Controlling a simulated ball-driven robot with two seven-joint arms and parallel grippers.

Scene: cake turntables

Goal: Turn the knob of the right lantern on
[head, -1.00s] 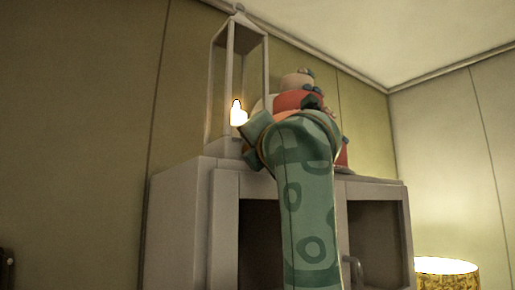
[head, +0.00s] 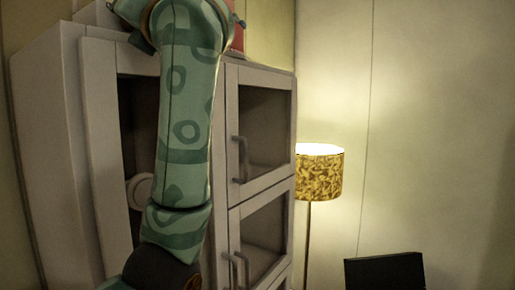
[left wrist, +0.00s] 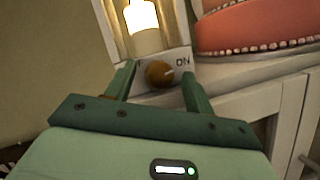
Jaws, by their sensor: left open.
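The right lantern (left wrist: 172,54) is a pale frame on the cabinet top, with a glowing candle (left wrist: 143,17) inside. Its round brown knob (left wrist: 160,74) is on the front of its base, with the word ON at its right. A lighter mark on the knob seems to point toward ON. My left gripper (left wrist: 156,83) is open, with one finger on each side of the knob; I cannot tell whether they touch it. In the head view my left arm rises in front of the cabinet, and the hand is cut off at the top. My right gripper is not in view.
A red cake (left wrist: 255,28) with white beading stands right of the lantern. The pale cabinet (head: 50,150) has glass doors with handles (head: 242,160). A lit floor lamp (head: 319,172) and a dark object (head: 385,272) stand at the right, near a bare wall.

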